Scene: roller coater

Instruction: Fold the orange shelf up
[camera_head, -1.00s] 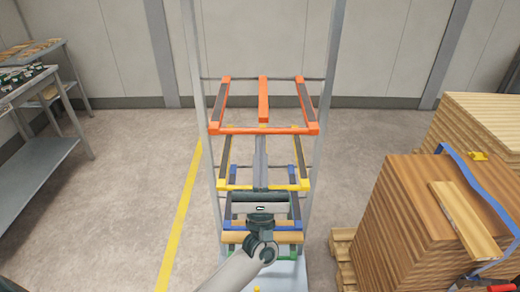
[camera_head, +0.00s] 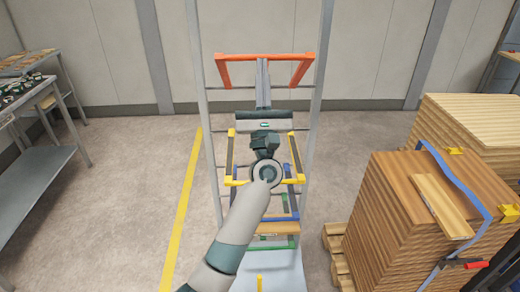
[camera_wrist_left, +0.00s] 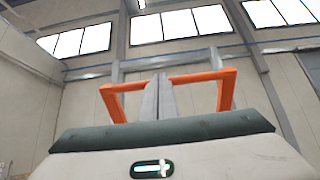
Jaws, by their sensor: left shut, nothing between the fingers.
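The orange shelf (camera_head: 266,57) is a U-shaped frame on the grey upright rack. It is tilted up, with its front bar raised high and its side arms sloping down to the rack. It also shows in the left wrist view (camera_wrist_left: 112,88), on both sides of the fingers. My left gripper (camera_head: 263,66) points up with its fingers shut and empty, at the middle of the orange front bar. Whether the fingertips touch the bar I cannot tell. My right gripper is not in view.
Below are a yellow shelf (camera_head: 292,182), a blue shelf (camera_head: 291,217) and a green shelf (camera_head: 292,242), lying flat on the rack. Stacked wooden boards (camera_head: 385,220) stand at right. A grey table (camera_head: 38,185) stands at left. Floor between the table and rack is clear.

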